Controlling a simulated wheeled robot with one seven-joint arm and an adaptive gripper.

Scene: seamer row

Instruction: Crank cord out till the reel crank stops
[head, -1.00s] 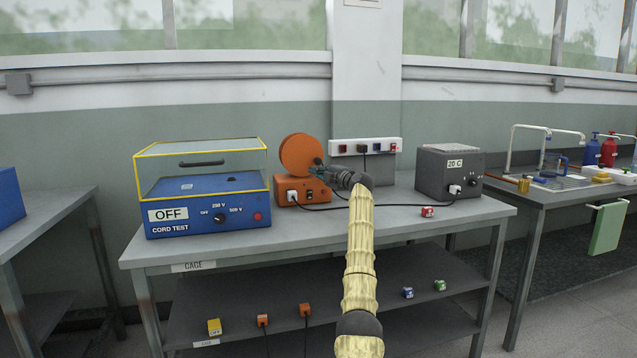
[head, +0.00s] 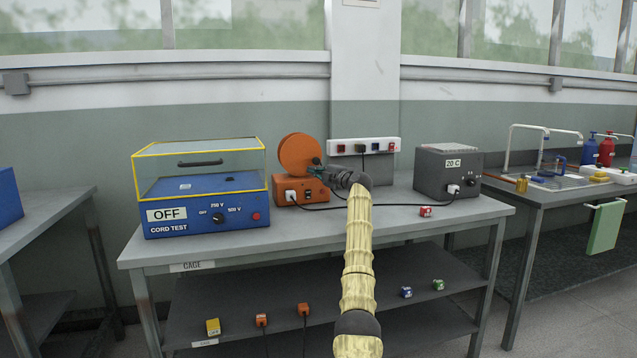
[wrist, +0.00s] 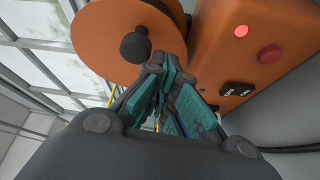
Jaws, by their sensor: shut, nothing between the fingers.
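The orange cord reel (head: 297,153) stands on the bench on top of an orange box (head: 301,190). In the wrist view the reel disc (wrist: 95,40) carries a dark round crank knob (wrist: 136,46). My gripper (head: 318,166) is at the lower right of the disc in the head view. In the wrist view my gripper (wrist: 165,75) has its teal fingers shut and empty, with the tips beside the knob. I cannot tell whether they touch it. The orange box (wrist: 250,45) shows a red light, a red button and dark switches. The cord on the reel is hidden.
The blue cord test box (head: 207,215) with its clear lid is left of the reel. A grey 20 C box (head: 448,170) stands right, with a black cord (head: 390,206) along the bench. A socket strip (head: 365,146) is behind. A small red block (head: 425,211) lies near the front edge.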

